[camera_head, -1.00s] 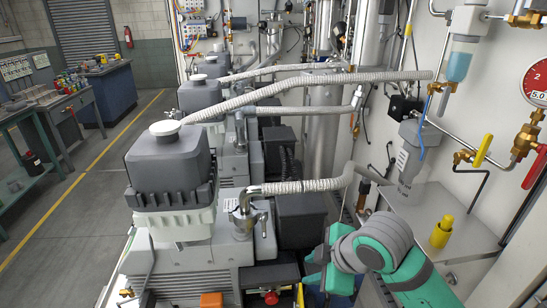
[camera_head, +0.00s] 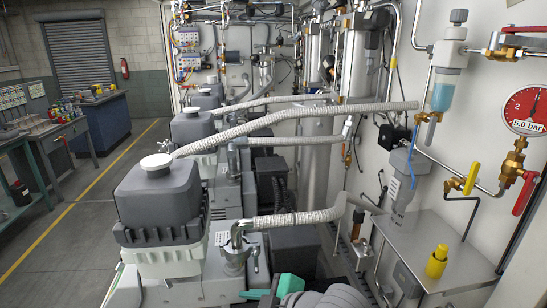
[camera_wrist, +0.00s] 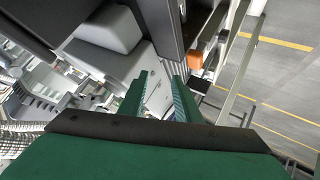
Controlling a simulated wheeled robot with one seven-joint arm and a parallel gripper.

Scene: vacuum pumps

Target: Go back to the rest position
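My gripper (camera_wrist: 159,80) shows in the wrist view with two green fingers standing apart and nothing between them. A grey pump body and an orange block (camera_wrist: 196,59) lie beyond the fingers in that view. In the head view only the green and grey top of my arm shows at the bottom edge, right of the nearest vacuum pump (camera_head: 160,205). That pump is grey with a white cap, and a ribbed hose (camera_head: 295,218) runs from its metal fitting. Whether my gripper touches anything is hidden in the head view.
More pumps stand in a row behind the nearest one. At right are a metal shelf (camera_head: 440,250) with a yellow cylinder (camera_head: 437,262), a pressure gauge (camera_head: 524,110) and pipes with valves. The floor aisle (camera_head: 85,215) at left is clear, with workbenches beyond it.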

